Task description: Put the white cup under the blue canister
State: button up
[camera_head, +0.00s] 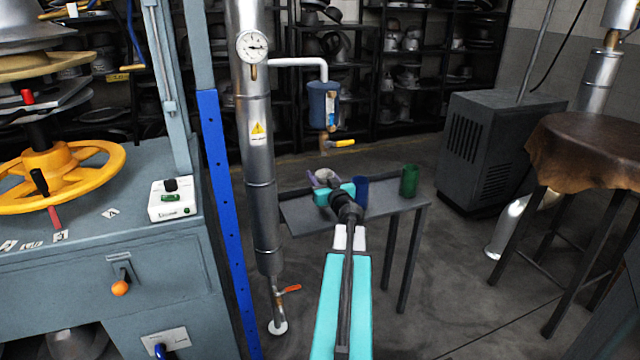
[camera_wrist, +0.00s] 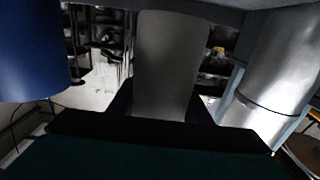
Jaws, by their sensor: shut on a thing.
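The white cup (camera_head: 324,177) is in my gripper (camera_head: 333,191) at the small grey table, seen partly behind the teal gripper body. In the wrist view the cup (camera_wrist: 170,60) stands between the two dark fingers of my gripper (camera_wrist: 163,108), which are shut on it. I cannot tell whether its base touches the table. The blue canister (camera_head: 323,104) hangs from a white pipe, above and behind the cup, with a yellow-handled tap beneath it.
A blue cup (camera_head: 361,191) stands just right of my gripper and a green cup (camera_head: 408,181) farther right on the grey table (camera_head: 395,207). A steel pipe (camera_head: 259,150) rises at the left. A leather-topped stand (camera_head: 590,145) is at the right.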

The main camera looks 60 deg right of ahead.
jog(key=shift+w+d+f, duration=0.1)
jog(key=shift+w+d, duration=0.5)
jog(key=shift+d, duration=0.35)
jog(key=shift+w+d+b, duration=0.25)
jog(key=shift+d+b, duration=0.05)
jog(key=shift+d, duration=0.1)
jog(key=shift+f+b, duration=1)
jog(key=shift+f, duration=0.8)
jog(key=shift+f, duration=0.1)
jog(key=o, duration=1.1)
